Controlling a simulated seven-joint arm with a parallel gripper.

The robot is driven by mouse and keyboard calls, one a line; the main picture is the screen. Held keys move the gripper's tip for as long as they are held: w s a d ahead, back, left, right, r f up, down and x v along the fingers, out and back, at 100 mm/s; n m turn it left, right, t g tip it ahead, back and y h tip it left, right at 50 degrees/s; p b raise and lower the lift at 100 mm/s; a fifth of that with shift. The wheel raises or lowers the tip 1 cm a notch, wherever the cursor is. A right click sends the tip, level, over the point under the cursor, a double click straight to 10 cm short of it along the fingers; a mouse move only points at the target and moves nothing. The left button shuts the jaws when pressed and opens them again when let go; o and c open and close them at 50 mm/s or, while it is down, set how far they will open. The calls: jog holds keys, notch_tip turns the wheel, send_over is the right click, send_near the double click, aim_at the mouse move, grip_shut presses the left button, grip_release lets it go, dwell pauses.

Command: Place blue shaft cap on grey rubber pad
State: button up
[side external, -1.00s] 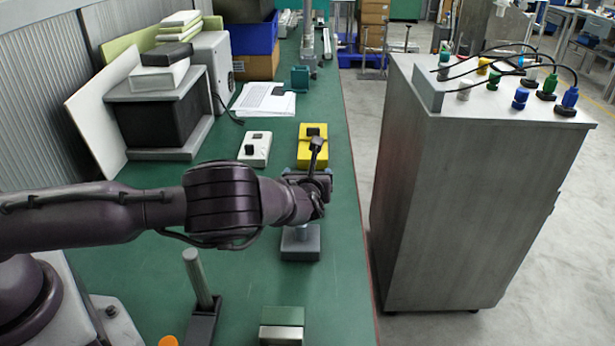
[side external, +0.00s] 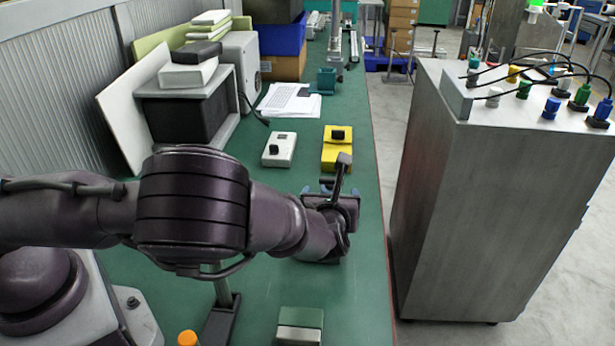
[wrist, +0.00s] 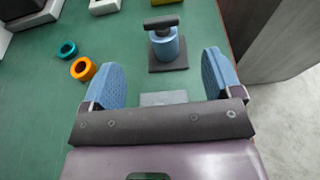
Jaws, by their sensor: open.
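In the wrist view, a blue cylinder (wrist: 165,46) that looks like the shaft cap stands upright, with a dark bar (wrist: 161,21) across its top. It rests on a dark grey square pad (wrist: 167,62). A lighter grey flat piece (wrist: 163,98) lies nearer, partly hidden by my gripper's crossbar. My gripper (wrist: 165,72) is open and empty, its blue fingers wide apart. The cylinder stands beyond the fingers, in line with the gap. In the side view my gripper (side external: 331,191) is over the bench, and my arm hides the cylinder there.
An orange ring (wrist: 82,68) and a teal ring (wrist: 68,48) lie left of my gripper. A white box (side external: 279,149) and a yellow box (side external: 337,150) stand beyond it. A metal block (side external: 300,326) is at the front; a grey cabinet (side external: 480,210) is right.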

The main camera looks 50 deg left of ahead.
jog(key=s+a+r+n+g+h, duration=0.4)
jog(key=s+a+r+n+g, duration=0.35)
jog(key=s+r+n, duration=0.65)
jog(key=s+d+r+n+t+h, duration=0.3)
jog(key=s+r+n+h, duration=0.3)
jog(key=s+r+n, duration=0.5)
jog(key=s+n, duration=0.1)
jog(key=s, duration=0.2)
jog(key=shift+s+n+h, duration=0.2)
jog(key=shift+n+h, duration=0.1)
jog(key=shift+n, duration=0.1)
